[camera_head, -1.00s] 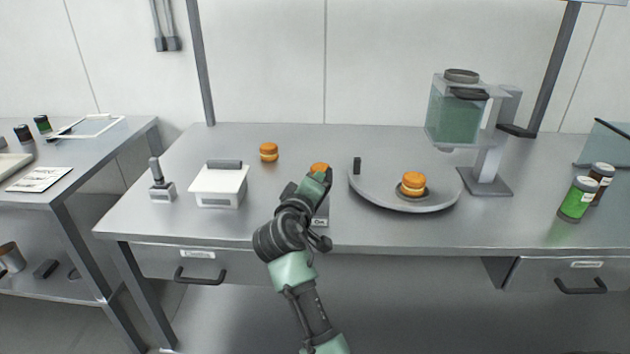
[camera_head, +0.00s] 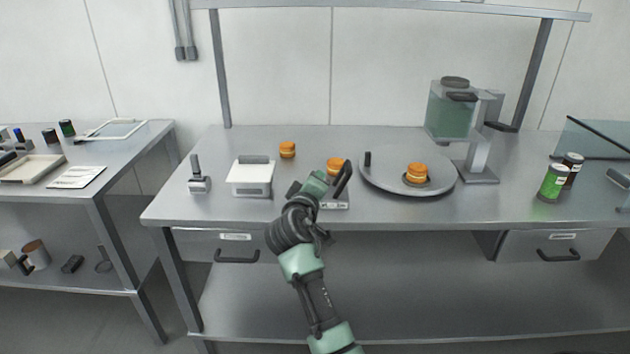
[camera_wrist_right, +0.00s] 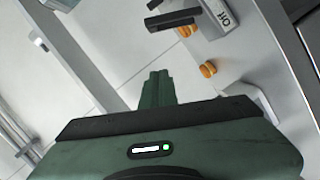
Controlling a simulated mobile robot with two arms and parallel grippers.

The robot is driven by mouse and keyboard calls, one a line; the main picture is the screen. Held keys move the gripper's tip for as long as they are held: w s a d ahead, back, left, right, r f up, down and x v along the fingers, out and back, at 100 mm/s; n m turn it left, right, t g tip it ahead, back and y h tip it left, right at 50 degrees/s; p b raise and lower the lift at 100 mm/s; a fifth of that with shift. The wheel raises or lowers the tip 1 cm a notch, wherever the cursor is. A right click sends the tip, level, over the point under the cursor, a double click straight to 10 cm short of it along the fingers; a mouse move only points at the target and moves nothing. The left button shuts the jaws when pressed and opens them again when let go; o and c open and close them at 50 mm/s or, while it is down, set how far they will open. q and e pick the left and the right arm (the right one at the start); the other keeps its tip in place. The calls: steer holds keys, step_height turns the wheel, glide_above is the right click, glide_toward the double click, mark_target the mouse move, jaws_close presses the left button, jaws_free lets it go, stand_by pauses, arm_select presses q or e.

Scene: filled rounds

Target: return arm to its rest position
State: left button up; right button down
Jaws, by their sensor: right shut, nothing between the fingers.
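My right arm comes in from the bottom of the head view, with its right gripper (camera_head: 317,181) in front of the labelled device (camera_head: 335,204) at the table's front edge. In the right wrist view the gripper's fingers (camera_wrist_right: 157,88) are together with nothing between them. Filled orange rounds stand on the steel table (camera_head: 290,215): one at the back (camera_head: 287,149), one just behind the gripper (camera_head: 335,164), and one on the grey turntable (camera_head: 417,171). Two rounds also show in the right wrist view (camera_wrist_right: 207,69). My left gripper is not in view.
A white lidded box (camera_head: 250,180) and a small upright-handled tool (camera_head: 198,180) stand left of my arm. A dispenser with green contents (camera_head: 452,115) stands behind the turntable. Two jars (camera_head: 553,183) stand at the right.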

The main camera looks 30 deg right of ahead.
steer(key=s+a+f+m+g+y, duration=0.1)
steer(key=s+a+f+g+y, duration=0.15)
steer(key=s+f, duration=0.7)
steer(key=s+a+f+g+y, duration=0.1)
steer(key=s+a+f+y, duration=0.3)
steer(key=s+f, duration=0.5)
steer(key=s+a+f+g+y, duration=0.2)
steer(key=s+a+f+y, duration=0.15)
steer(key=s+a, duration=0.45)
steer(key=s+a+f+g+y, duration=0.2)
steer(key=s+a+f+g, duration=0.15)
steer(key=s, duration=0.95)
step_height(320, 180, down, 28)
steer(key=s, duration=0.2)
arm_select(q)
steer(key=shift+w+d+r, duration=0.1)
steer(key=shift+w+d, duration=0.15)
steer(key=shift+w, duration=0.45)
arm_select(e)
steer(key=s+d+f+g, duration=0.1)
steer(key=s+d+f, duration=0.1)
steer(key=s+f, duration=1.3)
steer(key=shift+s+g, duration=0.3)
steer(key=shift+s, duration=0.35)
